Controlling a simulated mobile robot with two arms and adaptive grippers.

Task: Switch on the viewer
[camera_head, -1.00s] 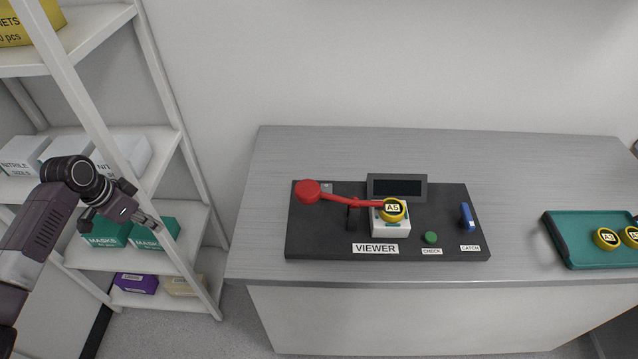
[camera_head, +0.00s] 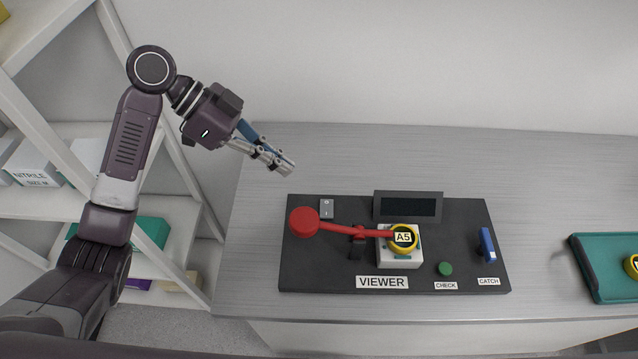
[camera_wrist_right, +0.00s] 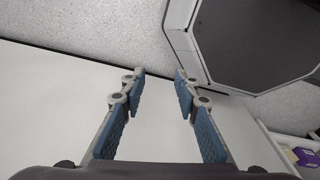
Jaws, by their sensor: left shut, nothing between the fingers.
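The viewer (camera_head: 330,272) is a black panel lying on the grey bench. A small grey rocker switch (camera_head: 327,209) sits at its back left, behind the red knob; I cannot tell which side is pressed. The display (camera_head: 408,206) is dark. A red lever (camera_head: 335,227) reaches from its round knob to the yellow-rimmed A5 disc (camera_head: 404,249) on a white block. My left gripper (camera_head: 286,166) is shut and empty, above the bench's back left, behind and left of the switch. My right gripper (camera_wrist_right: 160,77) is open and empty in the right wrist view.
A green CHECK button (camera_head: 445,269) and a blue CATCH lever (camera_head: 487,245) are on the panel's right. A teal tray (camera_head: 590,275) with a yellow disc (camera_head: 632,266) stands at the bench's right. White shelves (camera_head: 185,215) stand left. The bench behind the panel is clear.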

